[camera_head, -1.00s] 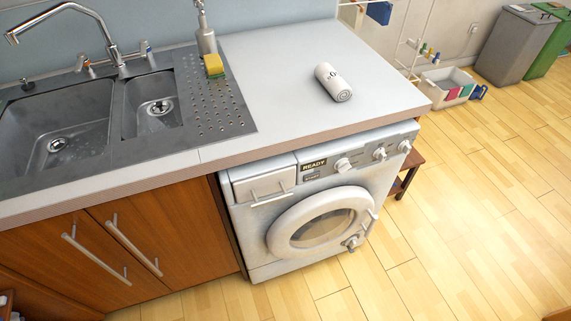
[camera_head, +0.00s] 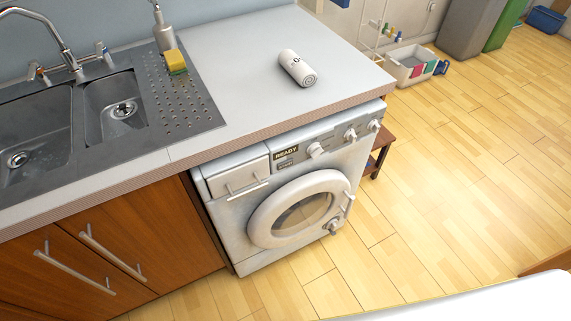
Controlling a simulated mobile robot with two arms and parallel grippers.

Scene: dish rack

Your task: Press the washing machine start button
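The white washing machine (camera_head: 228,222) stands under the counter in the middle of the head view. Its round door (camera_head: 300,208) is shut. A small dark display (camera_head: 286,153) on its control panel reads READY. A small button-like part (camera_head: 286,163) sits just below the display; its details are too small to tell. Neither of my grippers shows in the view.
The counter (camera_head: 225,50) overhangs the machine and holds a white roll (camera_head: 297,68), a sponge (camera_head: 175,61) and a soap dispenser (camera_head: 163,30). A wooden stool (camera_head: 381,150) stands right of the machine. The floor (camera_head: 440,170) in front and right is mostly clear. A white surface fills the bottom right.

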